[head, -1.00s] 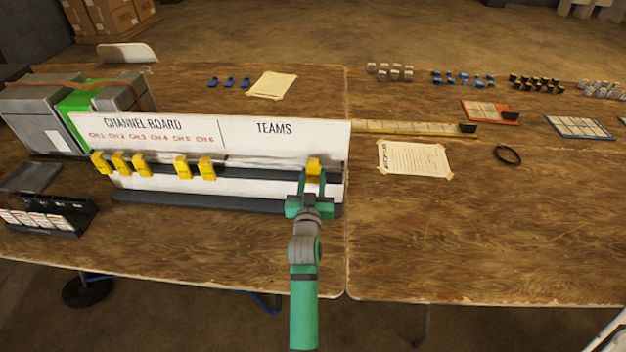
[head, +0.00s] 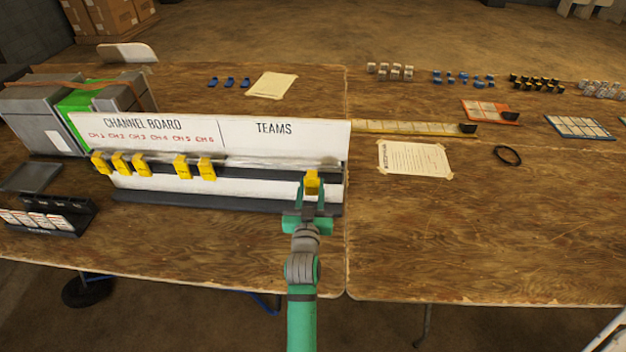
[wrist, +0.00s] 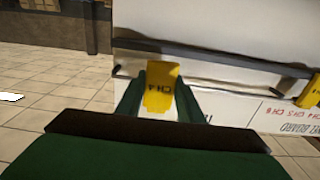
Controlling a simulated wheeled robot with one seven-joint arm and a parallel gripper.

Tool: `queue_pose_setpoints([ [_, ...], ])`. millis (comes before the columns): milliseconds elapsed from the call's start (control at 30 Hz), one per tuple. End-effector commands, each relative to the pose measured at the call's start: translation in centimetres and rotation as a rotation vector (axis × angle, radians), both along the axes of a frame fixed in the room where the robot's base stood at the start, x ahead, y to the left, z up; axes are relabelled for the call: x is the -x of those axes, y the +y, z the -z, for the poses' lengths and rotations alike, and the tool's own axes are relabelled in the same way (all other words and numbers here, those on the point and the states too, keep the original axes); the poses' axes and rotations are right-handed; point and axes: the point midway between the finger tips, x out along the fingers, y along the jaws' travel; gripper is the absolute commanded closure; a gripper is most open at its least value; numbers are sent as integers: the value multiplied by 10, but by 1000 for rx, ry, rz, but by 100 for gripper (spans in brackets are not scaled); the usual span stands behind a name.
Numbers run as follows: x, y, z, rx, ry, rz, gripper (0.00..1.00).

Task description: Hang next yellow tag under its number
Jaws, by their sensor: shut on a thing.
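The channel board (head: 150,128) stands on the table with handwritten labels CH1 to CH6 at left and TEAMS at right. Several yellow tags (head: 183,167) hang on its dark rail, under CH1, CH2, CH3, CH5 and CH6; the spot under CH4 is bare. My gripper (head: 312,190) is shut on another yellow tag (head: 312,179), in front of the rail below TEAMS. In the wrist view the held tag (wrist: 160,88) sits between the fingers; its lettering seems to read CH4.
A black holder with white cards (head: 45,217) stands front left, beside a grey tray (head: 31,177). A metal case with a green band (head: 85,115) is behind the board's left end. A taped paper (head: 414,159) lies right of the board. The table front right is clear.

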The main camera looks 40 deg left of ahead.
Motion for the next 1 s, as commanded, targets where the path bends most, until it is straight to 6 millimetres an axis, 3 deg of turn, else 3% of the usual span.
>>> queue_pose_setpoints([
  [700, 41, -26, 1, 0, 0, 0, 86],
  [1000, 45, -28, 1, 0, 0, 0, 86],
])
